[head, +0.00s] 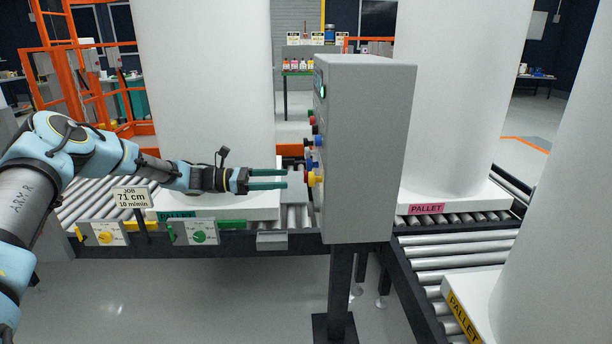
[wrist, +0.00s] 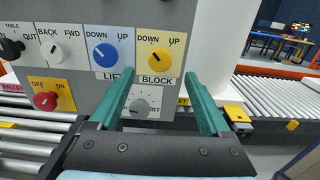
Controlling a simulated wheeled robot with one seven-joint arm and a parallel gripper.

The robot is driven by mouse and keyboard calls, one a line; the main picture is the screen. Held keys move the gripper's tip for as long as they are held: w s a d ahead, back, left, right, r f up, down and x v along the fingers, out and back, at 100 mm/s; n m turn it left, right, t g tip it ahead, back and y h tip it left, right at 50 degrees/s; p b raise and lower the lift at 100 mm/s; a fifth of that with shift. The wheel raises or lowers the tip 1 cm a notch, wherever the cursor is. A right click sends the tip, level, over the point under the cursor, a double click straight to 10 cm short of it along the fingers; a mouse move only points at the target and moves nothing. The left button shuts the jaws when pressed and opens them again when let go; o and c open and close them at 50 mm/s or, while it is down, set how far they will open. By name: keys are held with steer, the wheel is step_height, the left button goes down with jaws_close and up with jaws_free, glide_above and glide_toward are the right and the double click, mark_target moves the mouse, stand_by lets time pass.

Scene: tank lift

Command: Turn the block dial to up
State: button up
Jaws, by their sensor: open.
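The block dial (wrist: 158,58) is a yellow knob on a yellow plate marked DOWN and UP, with BLOCK printed below. Its dark pointer mark appears to lean upper left, toward DOWN. In the head view a yellow knob (head: 315,178) sticks out from the left face of the grey control box (head: 365,150). My gripper (head: 286,178) is open and empty, its teal fingers pointing at that face with a small gap left. In the wrist view my gripper (wrist: 159,80) has one finger on each side of the dial's line, the dial showing just above and between the tips.
The blue lift dial (wrist: 103,54) sits left of the block dial, and a grey dial (wrist: 140,106) sits below, between my fingers. A red dial (wrist: 45,101) is lower left. Roller conveyors and large white cylinders on pallets (head: 425,205) surround the box.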

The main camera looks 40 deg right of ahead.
mark_target(315, 179)
steer(key=p+x, duration=0.2)
steer(key=x, duration=0.5)
steer(key=shift+s+d, duration=0.25)
jaws_close()
stand_by(0.4)
